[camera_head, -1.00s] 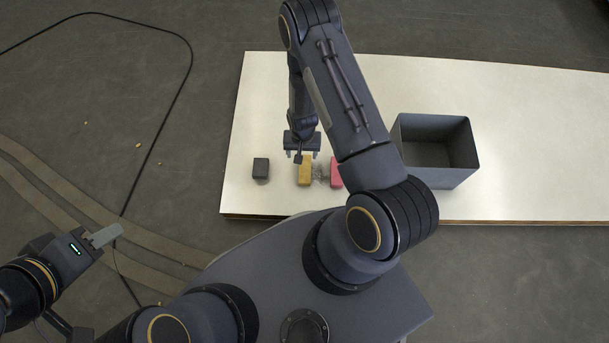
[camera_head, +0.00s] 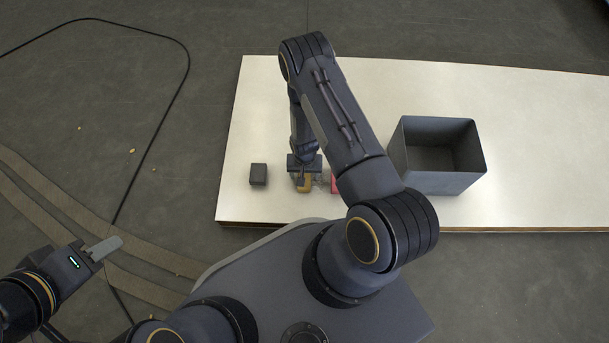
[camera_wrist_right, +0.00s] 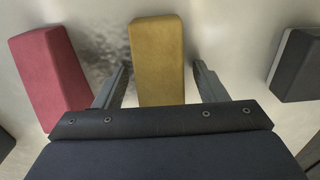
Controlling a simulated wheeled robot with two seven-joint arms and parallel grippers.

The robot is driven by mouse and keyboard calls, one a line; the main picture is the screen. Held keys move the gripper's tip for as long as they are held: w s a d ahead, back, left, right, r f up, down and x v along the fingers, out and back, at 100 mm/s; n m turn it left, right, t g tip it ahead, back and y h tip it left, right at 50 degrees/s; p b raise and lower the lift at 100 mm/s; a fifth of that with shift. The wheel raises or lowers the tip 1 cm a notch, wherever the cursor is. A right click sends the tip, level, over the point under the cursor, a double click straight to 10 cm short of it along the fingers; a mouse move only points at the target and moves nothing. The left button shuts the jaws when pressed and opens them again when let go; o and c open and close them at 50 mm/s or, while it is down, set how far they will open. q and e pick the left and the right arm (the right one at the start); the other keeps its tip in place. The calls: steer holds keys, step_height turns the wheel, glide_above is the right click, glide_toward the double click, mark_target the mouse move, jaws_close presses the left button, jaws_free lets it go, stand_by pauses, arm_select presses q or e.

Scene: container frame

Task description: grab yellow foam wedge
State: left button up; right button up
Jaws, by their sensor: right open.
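The yellow foam wedge (camera_head: 305,184) lies on the white table, mostly hidden under my right gripper in the head view. In the right wrist view the wedge (camera_wrist_right: 157,60) stands between the two fingers of my right gripper (camera_wrist_right: 160,85). Those fingers are open, with a gap on each side of the wedge. My left gripper (camera_head: 104,247) hangs at the lower left, away from the table, and its jaw opening cannot be made out.
A red block (camera_wrist_right: 49,75) lies beside the wedge, close to one finger. A dark block (camera_head: 258,174) lies on the wedge's other side. An open grey bin (camera_head: 437,186) stands on the table (camera_head: 540,150) to the right. A black cable lies on the floor.

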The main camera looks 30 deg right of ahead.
steer(key=c, duration=1)
steer(key=shift+c, duration=0.2)
